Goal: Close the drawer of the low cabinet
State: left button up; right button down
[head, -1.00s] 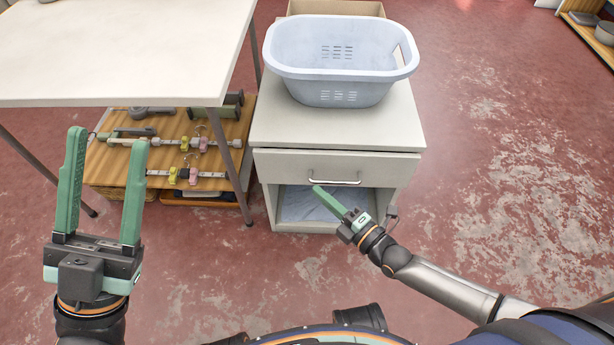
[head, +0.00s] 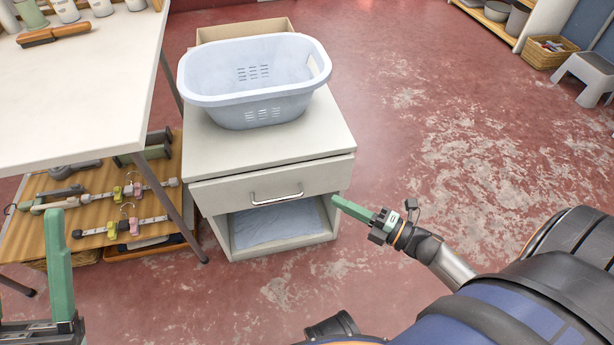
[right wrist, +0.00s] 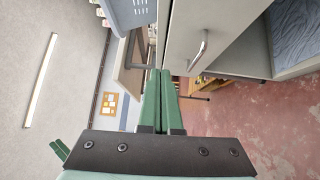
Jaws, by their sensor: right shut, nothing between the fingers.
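The low cabinet (head: 270,150) is pale grey. Its drawer front (head: 225,194), with a silver bar handle (head: 277,198), sits above an open compartment; a thin dark line runs under the top, and I cannot tell how far out the drawer stands. The drawer front (right wrist: 182,28) and handle (right wrist: 197,52) also show in the right wrist view. My right gripper (head: 340,204) is shut and empty, just right of the cabinet's front corner, pointing left; contact is unclear. Its fingers show in the wrist view (right wrist: 160,75). My left gripper (head: 60,262) is cut off at the lower left, fingers apart.
A light blue laundry basket (head: 255,80) stands on the cabinet. Folded cloth (head: 275,222) lies in its lower compartment. A white table (head: 85,100) with a wooden lower shelf (head: 90,210) stands at left. The red floor (head: 430,130) is clear to the right.

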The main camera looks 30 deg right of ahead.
jog(key=d, duration=0.1)
jog(key=b, duration=0.2)
send_near(294, 169)
jog(key=a, duration=0.4)
jog(key=w, duration=0.2)
jog(key=w+b, duration=0.1)
jog(key=w, duration=0.1)
jog(key=shift+d, duration=0.25)
jog(key=shift+w+d+r, duration=0.15)
jog(key=shift+w+d, duration=0.05)
jog(key=shift+w, duration=0.35)
jog(key=shift+w, duration=0.1)
